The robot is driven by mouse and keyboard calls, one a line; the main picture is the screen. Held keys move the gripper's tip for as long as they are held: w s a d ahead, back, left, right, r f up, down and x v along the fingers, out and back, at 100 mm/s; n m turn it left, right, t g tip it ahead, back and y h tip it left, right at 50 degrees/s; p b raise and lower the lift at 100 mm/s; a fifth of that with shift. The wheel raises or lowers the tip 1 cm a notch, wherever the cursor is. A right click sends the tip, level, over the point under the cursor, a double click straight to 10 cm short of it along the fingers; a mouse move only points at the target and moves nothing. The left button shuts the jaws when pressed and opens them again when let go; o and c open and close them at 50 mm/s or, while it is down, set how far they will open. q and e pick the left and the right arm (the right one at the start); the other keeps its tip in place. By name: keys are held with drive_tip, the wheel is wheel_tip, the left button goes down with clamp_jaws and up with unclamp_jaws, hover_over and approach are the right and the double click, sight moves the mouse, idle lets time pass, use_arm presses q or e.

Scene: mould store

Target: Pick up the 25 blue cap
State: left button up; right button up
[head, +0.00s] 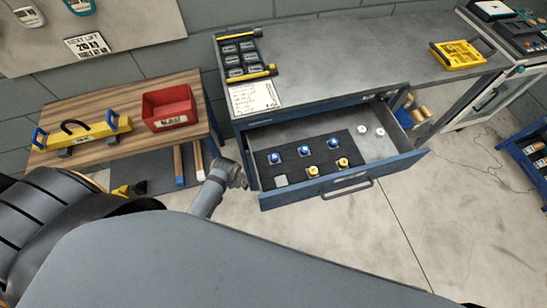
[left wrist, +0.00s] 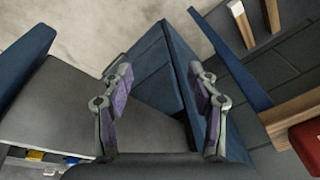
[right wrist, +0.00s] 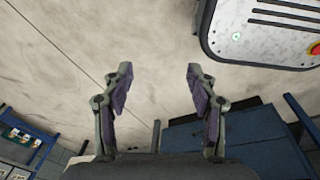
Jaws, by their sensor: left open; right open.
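An open blue drawer (head: 408,160) holds a dark insert (head: 262,163) with several caps. Two yellow caps stand in front, one (head: 313,171) beside the other (head: 343,163). Any size marks are too small to read, so I cannot tell which blue cap is the 25. My left gripper (left wrist: 158,77) is open and empty in the left wrist view, with no cap between its fingers. My right gripper (right wrist: 159,77) is open and empty, with bare floor beyond its fingertips.
Two white discs (head: 371,131) lie at the drawer's back right. The grey bench top (head: 345,50) above carries a black tray (head: 243,60), a paper sheet (head: 254,96) and a yellow holder (head: 457,55). A wooden table (head: 100,146) with a red bin (head: 169,106) stands left.

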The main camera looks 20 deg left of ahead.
use_arm(q)
drive_tip(key=w+d+r+m, duration=0.1)
drive_tip(key=w+r, duration=0.2)
drive_tip(key=r, duration=0.2)
drive_tip(key=w+d+r, duration=0.1)
drive_tip(key=w+r, duration=0.2)
drive_tip(key=r, duration=0.2)
drive_tip(key=m+g+b, duration=0.1)
drive_tip(key=m+g, duration=0.1)
drive_tip(key=m, duration=0.2)
hover_over(274, 156)
drive_tip(key=f, duration=0.3)
drive_tip(key=shift+w+a+f+h, duration=0.15)
drive_tip(key=shift+a+f+h, duration=0.05)
drive_tip(key=shift+f+h, duration=0.2)
drive_tip(key=shift+w+f, duration=0.1)
drive_tip(key=shift+f, duration=0.4)
drive_tip(key=f, duration=0.4)
drive_tip(key=shift+s+d+f, duration=0.15)
drive_tip(key=shift+s+d, duration=0.1)
drive_tip(key=shift+s, duration=0.1)
drive_tip(key=shift+f, duration=0.45)
drive_tip(key=c, duration=0.9)
use_arm(e)
drive_tip(key=shift+s+a+f, duration=0.2)
drive_tip(key=shift+f, duration=0.2)
drive_tip(key=shift+s+a+f, duration=0.2)
drive_tip(key=shift+f, duration=0.2)
